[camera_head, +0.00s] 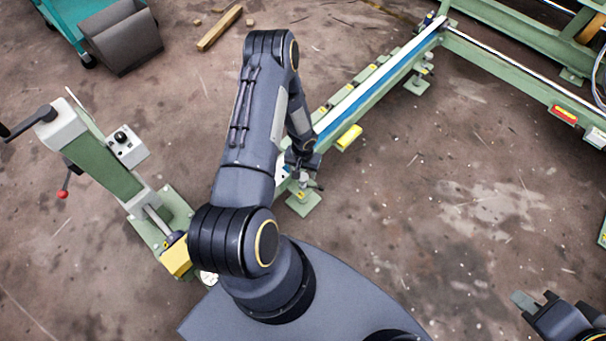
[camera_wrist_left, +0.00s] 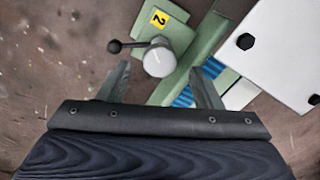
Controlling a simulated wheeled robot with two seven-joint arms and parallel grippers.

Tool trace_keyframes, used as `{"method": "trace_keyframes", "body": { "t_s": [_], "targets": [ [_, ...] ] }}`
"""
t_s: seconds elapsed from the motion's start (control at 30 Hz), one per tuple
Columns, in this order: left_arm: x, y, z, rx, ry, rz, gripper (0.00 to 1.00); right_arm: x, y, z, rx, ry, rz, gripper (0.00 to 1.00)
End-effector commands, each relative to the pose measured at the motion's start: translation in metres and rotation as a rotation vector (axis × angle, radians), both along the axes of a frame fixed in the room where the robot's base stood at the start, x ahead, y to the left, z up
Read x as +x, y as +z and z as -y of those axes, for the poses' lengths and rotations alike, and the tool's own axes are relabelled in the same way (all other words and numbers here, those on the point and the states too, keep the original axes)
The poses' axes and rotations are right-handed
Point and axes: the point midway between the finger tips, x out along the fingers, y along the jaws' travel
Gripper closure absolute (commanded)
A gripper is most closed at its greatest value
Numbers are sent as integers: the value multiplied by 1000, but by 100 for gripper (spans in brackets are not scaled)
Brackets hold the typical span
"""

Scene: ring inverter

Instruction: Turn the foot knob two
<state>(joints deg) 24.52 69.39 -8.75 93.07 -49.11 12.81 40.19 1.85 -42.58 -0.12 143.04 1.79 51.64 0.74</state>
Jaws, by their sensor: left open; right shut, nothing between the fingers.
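The foot knob two shows in the left wrist view as a round grey cap (camera_wrist_left: 158,60) with a short black lever ending in a ball (camera_wrist_left: 115,46). A yellow label marked 2 (camera_wrist_left: 159,18) sits beside it on the green frame. My left gripper (camera_wrist_left: 161,70) is open, one finger on each side of the knob in the picture; I cannot tell whether the fingertips reach down beside it. In the head view my left gripper (camera_head: 303,162) is over the near end of the green rail and hides the knob. My right gripper (camera_head: 537,299) is shut and empty at lower right.
The green rail (camera_head: 375,82) runs away to the upper right on feet with square plates (camera_head: 303,203). A green post with a grey head (camera_head: 62,128) stands at left. A white box (camera_wrist_left: 285,45) is close right of the left gripper. The floor at right centre is clear.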

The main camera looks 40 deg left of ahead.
Motion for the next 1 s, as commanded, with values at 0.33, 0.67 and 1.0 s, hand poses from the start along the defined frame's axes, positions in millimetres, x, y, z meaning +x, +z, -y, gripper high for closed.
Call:
{"method": "trace_keyframes", "body": {
  "t_s": [0.33, 0.67, 1.0],
  "targets": [
    [0, -30, 0, 1, 2, 2, 41, 0, -10, 0, 0, 0, 0, 100],
    [0, -30, 0, 0, 1, 2, 56, 0, -10, 0, 0, 0, 0, 100],
    [0, -30, 0, 1, -2, 2, 85, 0, -10, 0, 0, 0, 0, 100]
  ]
}}
